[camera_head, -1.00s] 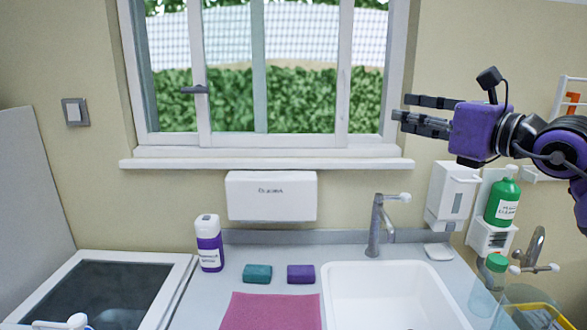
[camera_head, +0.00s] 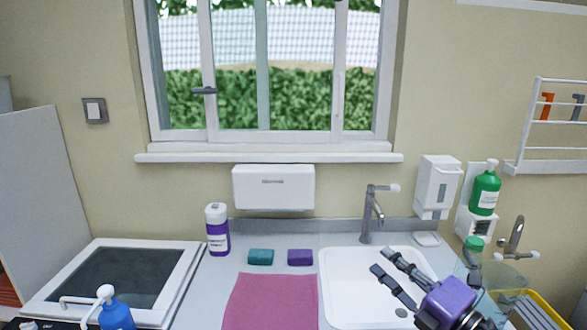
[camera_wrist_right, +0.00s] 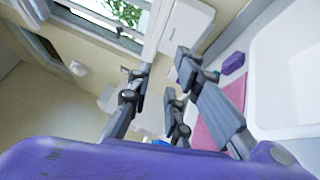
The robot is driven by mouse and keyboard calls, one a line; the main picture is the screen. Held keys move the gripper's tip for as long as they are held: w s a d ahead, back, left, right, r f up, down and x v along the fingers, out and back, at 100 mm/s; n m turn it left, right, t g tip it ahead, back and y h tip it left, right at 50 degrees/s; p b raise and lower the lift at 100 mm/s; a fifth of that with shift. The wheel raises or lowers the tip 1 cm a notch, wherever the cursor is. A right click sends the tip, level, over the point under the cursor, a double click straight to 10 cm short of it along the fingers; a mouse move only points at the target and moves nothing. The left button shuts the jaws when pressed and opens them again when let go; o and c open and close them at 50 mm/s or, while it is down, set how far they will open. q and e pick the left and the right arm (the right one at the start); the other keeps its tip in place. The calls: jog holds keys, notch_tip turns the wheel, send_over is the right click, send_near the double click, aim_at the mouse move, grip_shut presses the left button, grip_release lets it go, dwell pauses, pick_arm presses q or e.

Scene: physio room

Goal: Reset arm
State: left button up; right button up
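My right gripper (camera_head: 392,275) is at the lower right in the head view, over the white sink (camera_head: 345,290). Its dark fingers stand apart with nothing between them, and its purple body is below them. In the right wrist view the fingers (camera_wrist_right: 155,90) are spread and empty. My left gripper is not in view.
A pink cloth (camera_head: 270,302), a teal sponge (camera_head: 261,257) and a purple sponge (camera_head: 300,257) lie left of the sink. A purple-labelled bottle (camera_head: 217,230) stands behind. The tap (camera_head: 370,215), soap dispenser (camera_head: 436,187) and green bottle (camera_head: 485,190) are near the wall. A blue bottle (camera_head: 115,312) stands front left.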

jog(key=s+d+f+m+h, duration=0.25)
jog(key=s+f+m, duration=0.2)
jog(key=f, duration=0.35)
jog(key=s+d+f+m+g+h, duration=0.1)
jog(key=s+f+m+h, duration=0.25)
jog(key=f+m, duration=0.35)
jog(key=s+d+f+m+h, duration=0.1)
jog(key=s+f+m+h, duration=0.2)
jog(key=s+f+m, duration=0.35)
jog(key=s+a+f+m+g, duration=0.2)
jog(key=s+f+m+g, duration=0.1)
jog(key=s+f, duration=0.6)
jog(key=s+a+f+m+g+h+p, duration=0.1)
jog(key=s+a+f+m+g, duration=0.2)
jog(key=s+f, duration=0.7)
jog(key=s+m+g, duration=0.1)
jog(key=s+m, duration=0.1)
jog(key=s, duration=0.1)
jog(key=shift+s+a+f+m, duration=0.2)
jog(key=shift+s+f+m, duration=0.05)
jog(key=shift+f+m, duration=0.05)
